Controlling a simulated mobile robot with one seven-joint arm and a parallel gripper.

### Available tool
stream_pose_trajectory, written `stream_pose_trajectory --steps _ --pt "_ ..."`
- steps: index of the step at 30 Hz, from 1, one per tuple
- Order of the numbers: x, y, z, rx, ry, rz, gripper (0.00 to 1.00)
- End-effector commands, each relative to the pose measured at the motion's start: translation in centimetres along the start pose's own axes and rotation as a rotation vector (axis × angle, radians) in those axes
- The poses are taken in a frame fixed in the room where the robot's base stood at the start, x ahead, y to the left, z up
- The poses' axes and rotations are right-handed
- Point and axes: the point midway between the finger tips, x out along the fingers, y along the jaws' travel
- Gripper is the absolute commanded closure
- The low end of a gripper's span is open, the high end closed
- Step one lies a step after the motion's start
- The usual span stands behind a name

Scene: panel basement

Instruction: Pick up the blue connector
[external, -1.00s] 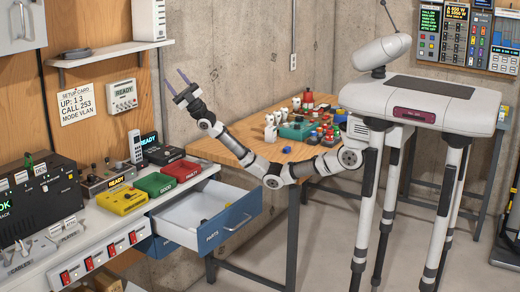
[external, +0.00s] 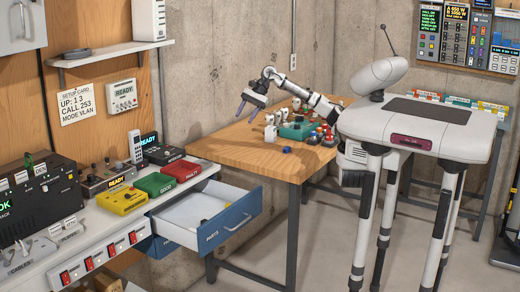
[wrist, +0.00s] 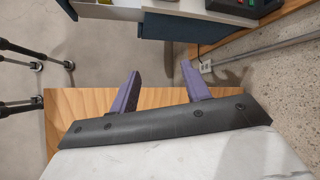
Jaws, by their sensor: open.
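A small blue piece (external: 287,149), which looks like the blue connector, lies on the wooden table (external: 235,150) near its front edge. It is too small to make out its shape. My gripper (external: 246,115) is above the table's left part, to the left of and higher than the blue piece, with its fingers pointing downward. In the wrist view, the two purple fingers (wrist: 160,72) are spread apart with nothing between them. That view shows bare table wood, floor and a drawer; I do not see the blue piece there.
A green block or tray (external: 295,131), white pieces (external: 270,132) and several red-topped pieces (external: 318,135) crowd the table's back right. The table's left and front are clear. An open blue-fronted drawer (external: 222,222) juts out to the left of the table.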

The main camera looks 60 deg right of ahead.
Motion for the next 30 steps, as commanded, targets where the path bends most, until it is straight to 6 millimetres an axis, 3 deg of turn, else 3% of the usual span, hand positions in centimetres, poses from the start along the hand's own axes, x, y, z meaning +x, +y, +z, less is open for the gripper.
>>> stream_pose_trajectory --steps 1,3,7,10,13,24,30 --pt "-1.3 2.5 -4.3 0.039 0.151 0.041 0.53" --pt "-3.6 5.7 -8.9 0.095 0.323 0.115 0.53" --pt "-7.6 10.8 -14.1 0.196 0.534 0.231 0.53" --pt "-9.4 12.9 -15.7 0.242 0.611 0.284 0.53" --pt "-9.6 13.9 -16.6 0.259 0.635 0.302 0.53" --pt "-4.4 16.0 -19.9 0.254 0.625 0.298 0.53" --pt "-3.3 16.4 -20.7 0.254 0.626 0.296 0.53"
